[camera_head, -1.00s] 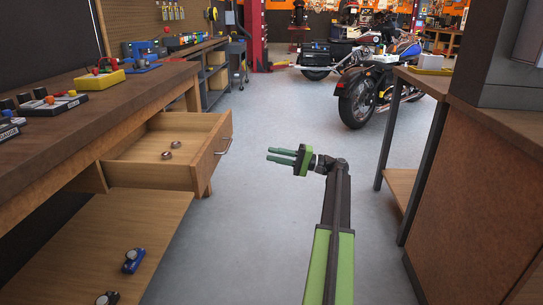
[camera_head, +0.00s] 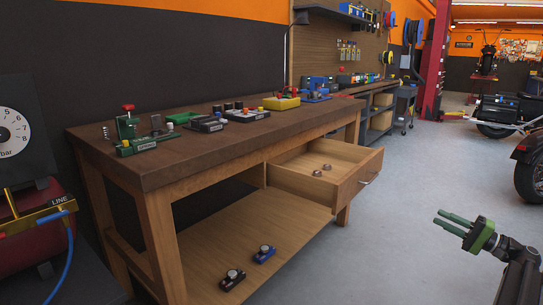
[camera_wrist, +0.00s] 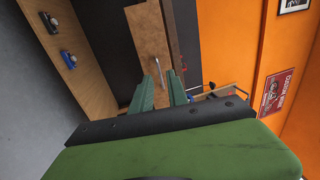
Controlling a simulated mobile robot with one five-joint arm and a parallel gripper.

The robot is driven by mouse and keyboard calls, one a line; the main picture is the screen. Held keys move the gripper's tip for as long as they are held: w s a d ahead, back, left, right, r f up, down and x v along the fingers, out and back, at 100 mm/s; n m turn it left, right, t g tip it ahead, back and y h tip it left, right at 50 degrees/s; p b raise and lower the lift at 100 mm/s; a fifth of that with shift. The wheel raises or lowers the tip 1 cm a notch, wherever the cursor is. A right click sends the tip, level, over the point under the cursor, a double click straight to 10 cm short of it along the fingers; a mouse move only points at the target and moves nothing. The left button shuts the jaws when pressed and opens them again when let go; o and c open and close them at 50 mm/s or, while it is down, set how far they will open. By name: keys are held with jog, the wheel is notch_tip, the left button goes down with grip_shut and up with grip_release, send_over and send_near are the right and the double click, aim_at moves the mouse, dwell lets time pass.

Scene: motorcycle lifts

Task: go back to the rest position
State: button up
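My gripper (camera_head: 440,218) is at the lower right of the head view, held out over the floor and pointing left. In the wrist view its two green fingers (camera_wrist: 162,92) stand apart with nothing between them, so it is open and empty. It is clear of the wooden workbench (camera_head: 180,165) and of its pulled-out drawer (camera_head: 352,182).
The drawer holds two small round metal parts (camera_head: 318,173). A blue device (camera_head: 264,253) and a dark device (camera_head: 232,279) lie on the lower shelf (camera_head: 200,235). A red tank (camera_head: 35,225) stands at left. A motorcycle (camera_head: 527,165) is at right. Floor between is clear.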

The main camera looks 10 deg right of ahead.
jog(key=w+a+f+n+g+h+p, duration=0.1)
jog(key=w+a+f+g, duration=0.3)
jog(key=a, duration=0.7)
jog(key=a+f+n+g+h+p, duration=0.1)
jog(key=a+f+n+g, duration=0.15)
jog(key=a+f, duration=0.6)
jog(key=w+a+f+g+h+p, duration=0.15)
jog(key=a+g, duration=0.25)
jog(key=a, duration=1)
jog(key=s+a+f+n+g+h+p, duration=0.1)
jog(key=s+a+f+n+g+h, duration=0.1)
jog(key=s+a+f+h, duration=0.3)
jog(key=s+a+f+n+g+h, duration=0.1)
jog(key=s+a+n, duration=0.1)
jog(key=a, duration=0.4)
jog(key=s+a+f+n+g+h+p, duration=0.1)
jog(key=s+a+f+n+g+h, duration=0.1)
jog(key=s+a+f+h, duration=0.3)
notch_tip(320, 180, up, 40)
jog(key=a+p, duration=0.1)
jog(key=p, duration=3.6)
jog(key=shift+w+y+p, duration=0.35)
jog(key=shift+y, duration=0.1)
jog(key=shift+t, duration=0.25)
